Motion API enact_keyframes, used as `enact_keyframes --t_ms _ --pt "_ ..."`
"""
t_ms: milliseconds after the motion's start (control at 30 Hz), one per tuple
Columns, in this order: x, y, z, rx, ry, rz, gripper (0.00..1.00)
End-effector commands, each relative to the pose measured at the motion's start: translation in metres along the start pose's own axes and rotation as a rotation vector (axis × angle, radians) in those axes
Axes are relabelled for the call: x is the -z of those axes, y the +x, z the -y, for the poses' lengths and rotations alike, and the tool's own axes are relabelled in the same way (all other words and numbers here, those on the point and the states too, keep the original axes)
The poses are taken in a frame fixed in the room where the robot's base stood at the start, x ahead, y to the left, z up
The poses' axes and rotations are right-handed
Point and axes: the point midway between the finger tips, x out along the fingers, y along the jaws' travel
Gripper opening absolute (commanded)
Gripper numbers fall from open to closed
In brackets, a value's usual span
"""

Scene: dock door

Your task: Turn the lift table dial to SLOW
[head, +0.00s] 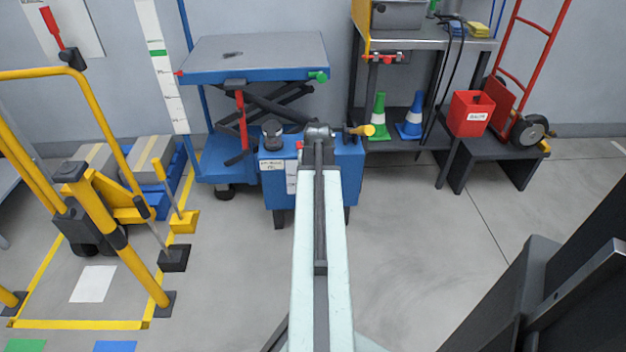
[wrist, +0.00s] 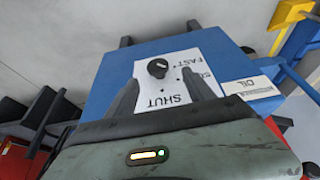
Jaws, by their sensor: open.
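The lift table dial (wrist: 158,68) is a round black knob on a white panel (wrist: 180,72), seen in the wrist view. The panel reads SHUT and FAST, with a third word starting with S partly hidden by a finger; the lettering appears upside down. I cannot tell where the knob points. The panel is on the blue box (head: 280,192) in front of the lift table (head: 255,58); in the head view my arm covers the dial. My gripper (wrist: 163,82) is open, its two dark fingers either side of the dial's near side, apart from it.
A dark round cap (head: 272,130) and a yellow handle (head: 360,130) stand by the box top. A yellow rail frame (head: 110,225) is at left. A black bench (head: 490,150) with a red can (head: 470,113) is at right.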

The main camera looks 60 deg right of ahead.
Motion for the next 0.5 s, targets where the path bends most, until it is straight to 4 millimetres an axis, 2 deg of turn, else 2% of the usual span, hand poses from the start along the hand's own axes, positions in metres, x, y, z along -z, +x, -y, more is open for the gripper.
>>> enact_keyframes --t_ms 233,500 --pt "-0.001 0.017 -0.009 -0.006 0.011 0.000 0.62" --pt "-0.002 0.066 -0.012 -0.007 0.013 0.001 0.62"
